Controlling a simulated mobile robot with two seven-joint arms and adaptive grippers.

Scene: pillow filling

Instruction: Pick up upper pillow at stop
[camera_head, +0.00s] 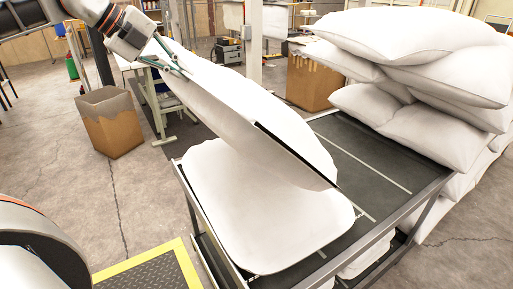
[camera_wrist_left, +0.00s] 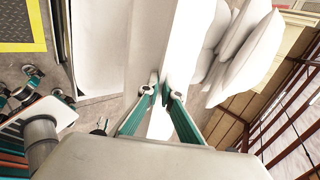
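The upper pillow (camera_head: 235,100) is white and flat, tilted with its upper left end raised and its lower right end down over the lower pillow. A dark line runs along its lower right edge. My left gripper (camera_head: 180,70) is shut on the raised end. In the left wrist view the two green-sided fingers (camera_wrist_left: 161,92) pinch the upper pillow (camera_wrist_left: 160,45) between their tips. The lower pillow (camera_head: 270,225) lies flat on the dark cart (camera_head: 375,180). Whether the upper pillow's low end touches it is unclear.
A tall stack of filled white pillows (camera_head: 420,60) stands at the right, close to the cart. An open cardboard box (camera_head: 113,130) stands on the floor at the left. A yellow-edged dark mat (camera_head: 150,272) lies at the front. The cart's far right surface is bare.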

